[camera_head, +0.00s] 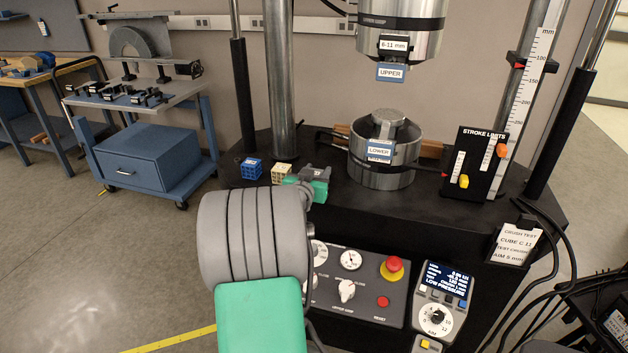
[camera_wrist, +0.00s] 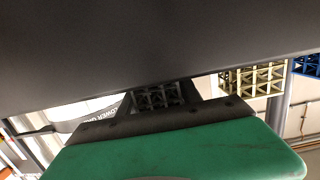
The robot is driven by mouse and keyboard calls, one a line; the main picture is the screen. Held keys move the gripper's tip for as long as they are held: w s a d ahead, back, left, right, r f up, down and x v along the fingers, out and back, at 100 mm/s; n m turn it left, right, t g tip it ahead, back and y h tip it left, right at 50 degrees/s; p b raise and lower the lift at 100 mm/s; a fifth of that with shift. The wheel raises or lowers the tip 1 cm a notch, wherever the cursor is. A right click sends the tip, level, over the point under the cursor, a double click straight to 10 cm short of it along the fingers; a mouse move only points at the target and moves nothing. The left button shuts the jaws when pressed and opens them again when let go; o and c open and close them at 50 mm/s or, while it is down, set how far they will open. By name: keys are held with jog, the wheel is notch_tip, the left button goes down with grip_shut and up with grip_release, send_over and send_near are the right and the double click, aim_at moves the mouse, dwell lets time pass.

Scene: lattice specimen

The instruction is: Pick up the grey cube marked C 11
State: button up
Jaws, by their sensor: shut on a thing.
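The dark grey lattice cube (camera_wrist: 160,97) shows in the wrist view between my gripper's (camera_wrist: 165,105) dark upper part and its green finger. My gripper is shut on it. In the head view my gripper (camera_head: 308,182) is at the front of the black press bed, and the cube is mostly hidden by it. I cannot read a mark on the cube, nor tell whether it touches the bed. A cream lattice cube (camera_head: 282,172) stands just left of my gripper, and a blue lattice cube (camera_head: 250,169) farther left. Both also show at the right of the wrist view.
The press's lower platen (camera_head: 383,165) and upper platen (camera_head: 400,40) stand behind, with an open gap between. A stroke-limits panel (camera_head: 478,165) and a ruled column are at right. The control panel (camera_head: 365,285) with a red button is below the bed edge. Cables hang at right.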

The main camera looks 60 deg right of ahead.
jog(key=c, duration=0.6)
jog(key=shift+c, duration=0.2)
